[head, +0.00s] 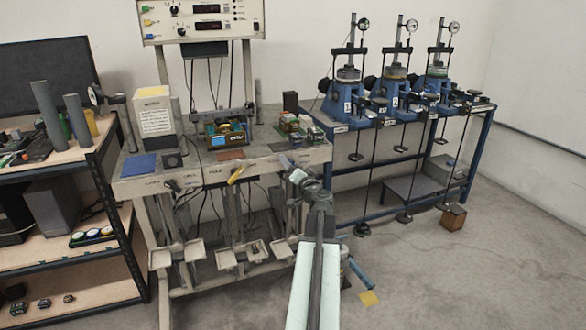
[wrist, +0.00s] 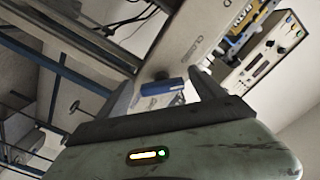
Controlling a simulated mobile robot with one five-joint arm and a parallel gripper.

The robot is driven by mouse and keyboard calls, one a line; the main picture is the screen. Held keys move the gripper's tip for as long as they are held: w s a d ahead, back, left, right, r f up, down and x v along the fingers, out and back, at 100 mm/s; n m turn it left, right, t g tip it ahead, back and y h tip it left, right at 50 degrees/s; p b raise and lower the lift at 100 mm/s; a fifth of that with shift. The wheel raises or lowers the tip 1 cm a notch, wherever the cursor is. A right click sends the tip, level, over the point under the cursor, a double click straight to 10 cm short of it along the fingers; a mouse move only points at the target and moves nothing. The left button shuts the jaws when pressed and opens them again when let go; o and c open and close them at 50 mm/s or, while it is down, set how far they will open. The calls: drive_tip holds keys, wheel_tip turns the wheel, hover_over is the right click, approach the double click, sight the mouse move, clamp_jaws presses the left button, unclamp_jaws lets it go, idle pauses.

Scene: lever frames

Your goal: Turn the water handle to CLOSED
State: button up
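In the wrist view a blue handle (wrist: 162,88) with a dark pivot sits on the pale front edge of the bench, between my gripper's fingertips as seen from the wrist. I cannot read which handle is the water one. My gripper (wrist: 165,90) is open, and I cannot tell whether either finger touches the blue handle. In the head view my gripper (head: 290,167) is at the right end of the bench front and hides that handle. A yellow handle (head: 236,174) and a dark handle (head: 172,186) stand farther left on the same front edge, with small printed labels beside them.
The grey bench (head: 212,172) carries a box, a blue mat (head: 138,165) and small equipment, with pedals below. A blue-framed table (head: 345,123) with several blue devices stands to the right. A shelf (head: 90,150) stands left. Floor at the right front is mostly clear.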

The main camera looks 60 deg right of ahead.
drive_tip(key=shift+a, duration=0.1)
drive_tip(key=v, duration=0.7)
drive_tip(key=shift+s+a, duration=0.2)
drive_tip(key=shift+s, duration=0.1)
